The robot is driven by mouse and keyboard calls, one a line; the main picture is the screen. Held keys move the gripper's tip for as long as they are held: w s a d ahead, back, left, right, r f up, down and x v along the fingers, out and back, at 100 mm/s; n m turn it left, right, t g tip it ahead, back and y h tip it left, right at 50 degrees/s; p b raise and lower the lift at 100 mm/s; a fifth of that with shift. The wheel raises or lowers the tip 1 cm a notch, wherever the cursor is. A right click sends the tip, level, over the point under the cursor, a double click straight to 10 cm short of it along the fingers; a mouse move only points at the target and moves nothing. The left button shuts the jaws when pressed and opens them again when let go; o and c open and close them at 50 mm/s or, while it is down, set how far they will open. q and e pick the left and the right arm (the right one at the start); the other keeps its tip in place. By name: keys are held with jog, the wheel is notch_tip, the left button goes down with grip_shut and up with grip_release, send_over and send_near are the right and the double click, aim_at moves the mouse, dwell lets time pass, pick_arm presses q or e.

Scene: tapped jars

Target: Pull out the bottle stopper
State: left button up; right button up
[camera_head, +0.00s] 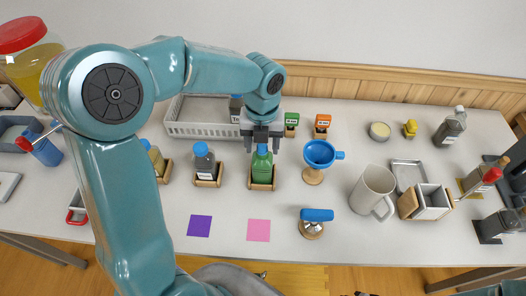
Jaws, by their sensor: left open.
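My left arm comes in from the left, and its gripper (262,147) points down over the green bottle (262,168). The bottle stands upright in a wooden holder (262,187) on the table. The gripper's two fingers are open, one on each side of the bottle's top. My right gripper is not in view.
A blue funnel (319,153) on a wooden stand is on the right. A white basket (205,129) lies behind. Purple (199,226) and pink (258,230) squares lie in front. A mug (371,188) stands farther right.

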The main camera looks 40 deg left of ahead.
pick_arm(q)
jog(key=shift+p, duration=0.4)
dwell(0.7)
grip_shut()
jog(key=shift+r+p, duration=0.35)
jog(key=shift+r, duration=0.1)
dwell(0.5)
jog(key=shift+r+p, duration=0.85)
jog(key=shift+r, duration=0.05)
